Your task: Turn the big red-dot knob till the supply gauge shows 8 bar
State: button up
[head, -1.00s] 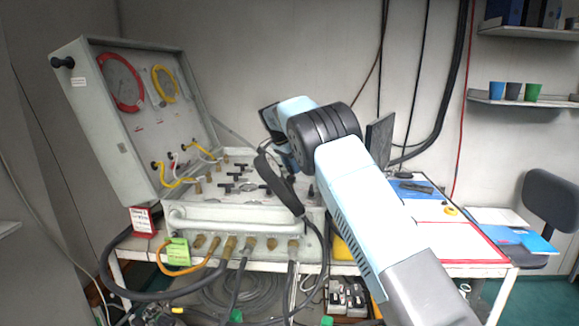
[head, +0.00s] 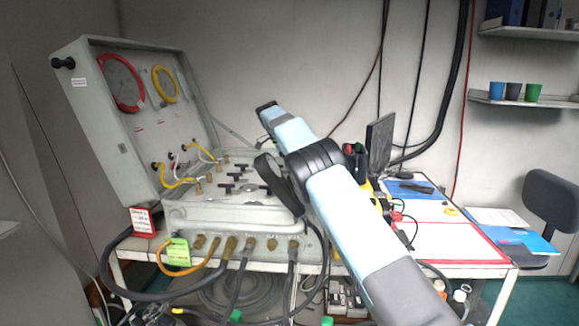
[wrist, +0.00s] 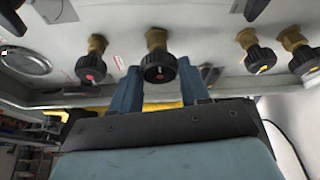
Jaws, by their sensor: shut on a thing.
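In the wrist view, my gripper (wrist: 159,78) has its two blue fingers on either side of a black ribbed knob (wrist: 158,67) on a brass stem, and it is shut on this knob. The knob's face is dark; a faint reddish mark shows on it. Another black knob with a clear red dot (wrist: 90,69) sits to the left, outside the fingers. In the head view, a red-ringed gauge (head: 121,82) and a yellow-ringed gauge (head: 164,84) are in the open lid. Their readings are too small to tell, as is which is the supply gauge. My arm hides the gripper there.
Two yellow-dotted knobs (wrist: 261,58) (wrist: 302,54) stand close on the right in the wrist view. A round dial (wrist: 26,62) is at the left. In the head view, hoses hang from the panel's front (head: 225,220), and a monitor (head: 380,143) stands right of my arm.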

jog(key=shift+a, duration=0.1)
jog(key=o, duration=1.1)
jog(key=shift+c, duration=0.2)
jog(key=shift+w+r, duration=0.1)
jog(key=shift+r, duration=1.25)
jog(key=shift+s+r, duration=0.45)
jog(key=shift+r, duration=0.15)
jog(key=s+d+r, duration=0.4)
jog(key=s+r, duration=0.5)
jog(key=s, duration=0.3)
jog(key=shift+s, duration=0.3)
